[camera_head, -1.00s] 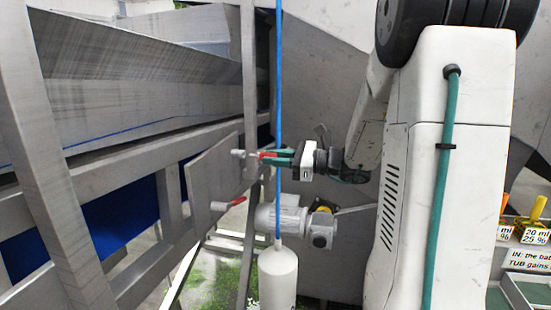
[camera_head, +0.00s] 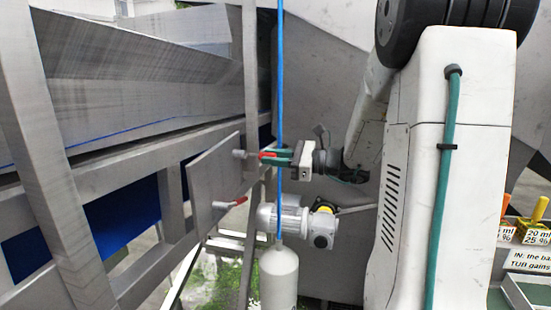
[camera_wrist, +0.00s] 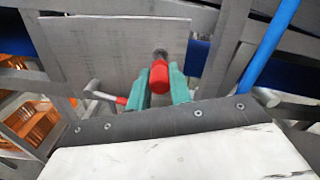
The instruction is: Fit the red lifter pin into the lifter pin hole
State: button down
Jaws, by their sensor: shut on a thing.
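The red lifter pin (camera_wrist: 159,78) is between the green fingers of my gripper (camera_wrist: 160,88), which is shut on it. In the head view the pin (camera_head: 267,155) points left from my gripper (camera_head: 286,157) towards a grey metal plate (camera_head: 212,178). A short grey cylindrical end (camera_head: 239,154) shows at the plate, in line with the red part. In the wrist view a dark round spot (camera_wrist: 160,53) sits just beyond the pin, against the plate (camera_wrist: 105,50). The pin hides the hole; I cannot tell how deep its tip sits.
A second red-ended handle (camera_head: 230,203) sticks out below on the plate. A blue pole (camera_head: 280,110) stands close to my fingers in the head view. Steel beams (camera_head: 55,160) frame the left.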

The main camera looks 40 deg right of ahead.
aim_at(260, 156)
jog(key=shift+x, duration=1.85)
jog(key=c, duration=1.2)
grip_release()
jog(key=v, duration=0.7)
jog(key=shift+s+d, duration=0.2)
jog(key=shift+s, duration=0.1)
